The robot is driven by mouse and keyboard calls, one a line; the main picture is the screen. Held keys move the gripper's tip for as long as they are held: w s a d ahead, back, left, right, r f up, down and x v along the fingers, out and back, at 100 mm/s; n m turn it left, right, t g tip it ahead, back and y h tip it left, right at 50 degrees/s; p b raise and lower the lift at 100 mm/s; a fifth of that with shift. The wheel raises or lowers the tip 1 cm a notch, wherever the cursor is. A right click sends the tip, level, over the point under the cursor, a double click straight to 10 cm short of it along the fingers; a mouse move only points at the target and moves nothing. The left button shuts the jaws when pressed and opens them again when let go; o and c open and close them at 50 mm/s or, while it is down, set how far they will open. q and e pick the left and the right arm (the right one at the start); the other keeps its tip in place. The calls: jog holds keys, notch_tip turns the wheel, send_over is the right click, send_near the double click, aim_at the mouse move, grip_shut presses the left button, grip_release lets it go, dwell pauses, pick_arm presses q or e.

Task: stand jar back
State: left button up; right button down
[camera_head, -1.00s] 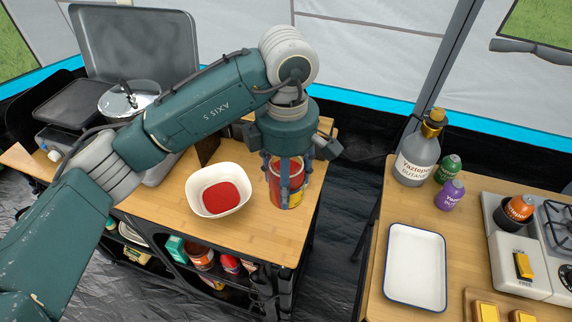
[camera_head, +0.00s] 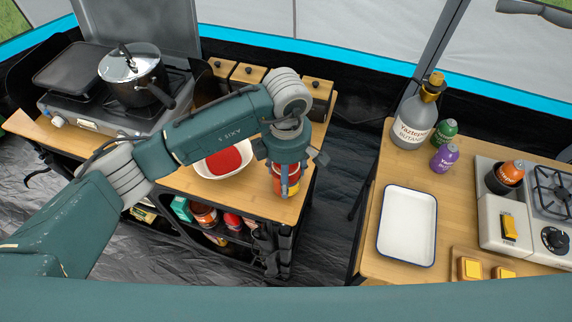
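The jar (camera_head: 292,184) is red with a yellow patch low on its side. It is at the right end of the left counter (camera_head: 215,188), close to the front edge, and looks upright. My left gripper (camera_head: 285,172) points down over it, with its fingers around the jar's upper part, and appears shut on it. The gripper hides the jar's top. I cannot tell whether the base touches the counter. My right gripper is not in view.
A white bowl with red contents (camera_head: 224,160) is just left of the jar. Wooden boxes (camera_head: 248,74) stand behind. A pot (camera_head: 135,80) sits on the stove at left. The right table holds a white tray (camera_head: 407,226), bottles and a burner. A gap separates the counters.

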pick_arm(q)
jog(key=shift+f, duration=0.1)
jog(key=o, duration=1.8)
jog(key=shift+r, duration=0.25)
jog(key=shift+w+r, duration=0.1)
jog(key=shift+r, duration=0.15)
notch_tip(320, 180, up, 11)
jog(key=b, duration=0.4)
jog(key=shift+r, duration=0.2)
